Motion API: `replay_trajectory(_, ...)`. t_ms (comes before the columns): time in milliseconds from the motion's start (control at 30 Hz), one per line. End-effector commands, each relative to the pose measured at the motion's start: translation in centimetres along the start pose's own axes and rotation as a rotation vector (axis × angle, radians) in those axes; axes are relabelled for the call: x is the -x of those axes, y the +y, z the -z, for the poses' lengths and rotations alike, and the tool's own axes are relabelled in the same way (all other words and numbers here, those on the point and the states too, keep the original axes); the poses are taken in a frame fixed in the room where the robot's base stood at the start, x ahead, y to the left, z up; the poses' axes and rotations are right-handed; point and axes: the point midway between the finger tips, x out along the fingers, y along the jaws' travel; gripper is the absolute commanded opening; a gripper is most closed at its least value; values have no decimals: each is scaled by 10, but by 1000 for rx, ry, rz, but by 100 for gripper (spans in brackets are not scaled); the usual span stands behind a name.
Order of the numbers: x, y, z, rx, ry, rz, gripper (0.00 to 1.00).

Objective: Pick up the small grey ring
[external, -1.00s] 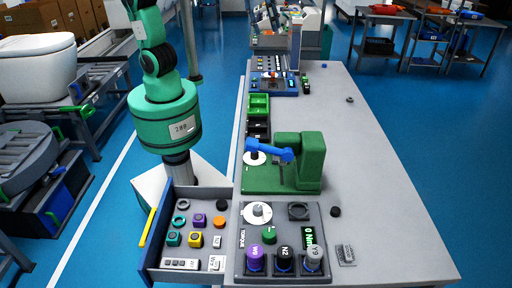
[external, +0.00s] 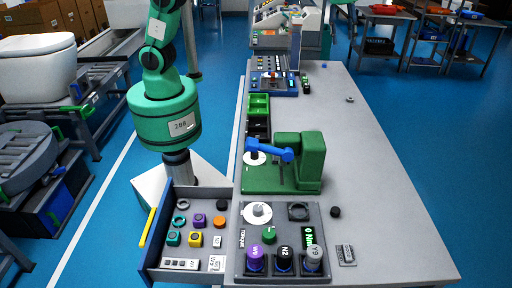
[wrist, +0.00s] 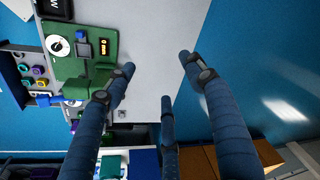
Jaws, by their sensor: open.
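A small grey ring (external: 350,99) lies flat and alone on the grey table towards its far right side in the external view. Another greyish ring (external: 182,205) lies in the open drawer at the table's near left; its exact colour is hard to tell. I cannot make out the lone table ring in the wrist view. My gripper (wrist: 158,76) shows there with its dark blue fingers spread, empty, high above the table. It is out of frame in the external view. The fingers hide part of the table.
The table (external: 385,200) holds a green fixture (external: 310,160) with a blue lever, a control panel (external: 240,265) with knobs, green bins (external: 258,105) and a small black disc (external: 335,212). The table's right half is mostly clear. The drawer (external: 150,262) juts out left.

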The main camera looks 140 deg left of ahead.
Motion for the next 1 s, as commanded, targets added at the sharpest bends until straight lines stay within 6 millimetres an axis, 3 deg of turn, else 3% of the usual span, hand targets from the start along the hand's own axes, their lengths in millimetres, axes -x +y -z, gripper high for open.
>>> replay_trajectory(33, -11, -17, 4, 8, -9, -1, 54)
replay_trajectory(233, -50, -76, 13, 23, -40, -4, 54)
replay_trajectory(500, -108, -156, 12, 44, -78, -12, 54)
replay_trajectory(767, -170, -233, -4, 67, -113, -24, 54)
replay_trajectory(1000, -229, -300, -33, 87, -144, -40, 54)
